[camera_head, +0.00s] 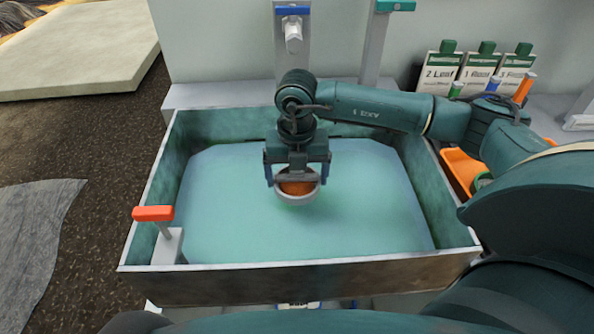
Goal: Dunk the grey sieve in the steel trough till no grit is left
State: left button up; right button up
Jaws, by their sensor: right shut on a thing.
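The steel trough (300,272) fills the middle of the view and holds blue-green water (230,215). My right gripper (296,176) comes in from the right, points down over the middle of the trough, and is shut on the grey sieve (298,200). The sieve is a small round bowl held about level, with orange-brown grit (297,187) showing inside. Its rim is above the water; I cannot tell whether its bottom touches the surface. The gripper hides the sieve's far side. My left gripper is not in view.
A red-orange handle (153,213) stands at the trough's front left corner. A tap (293,35) is behind the trough. Labelled packs (478,72) and an orange tray (461,167) are at the right. A pale slab (75,50) lies at the far left. The water around the sieve is clear of objects.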

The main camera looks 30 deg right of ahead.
notch_tip(320, 180, down, 3)
jog(key=shift+f+b, duration=0.1)
jog(key=shift+b, duration=0.85)
jog(key=shift+f+b, duration=0.6)
jog(key=shift+f, duration=0.15)
jog(key=shift+f+b, duration=0.45)
jog(key=shift+f, duration=0.15)
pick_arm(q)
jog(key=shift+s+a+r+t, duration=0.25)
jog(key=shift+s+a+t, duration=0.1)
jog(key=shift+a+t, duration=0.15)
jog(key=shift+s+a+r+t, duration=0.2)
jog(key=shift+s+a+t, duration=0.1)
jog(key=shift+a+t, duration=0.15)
pick_arm(e)
jog(key=shift+f, duration=0.3)
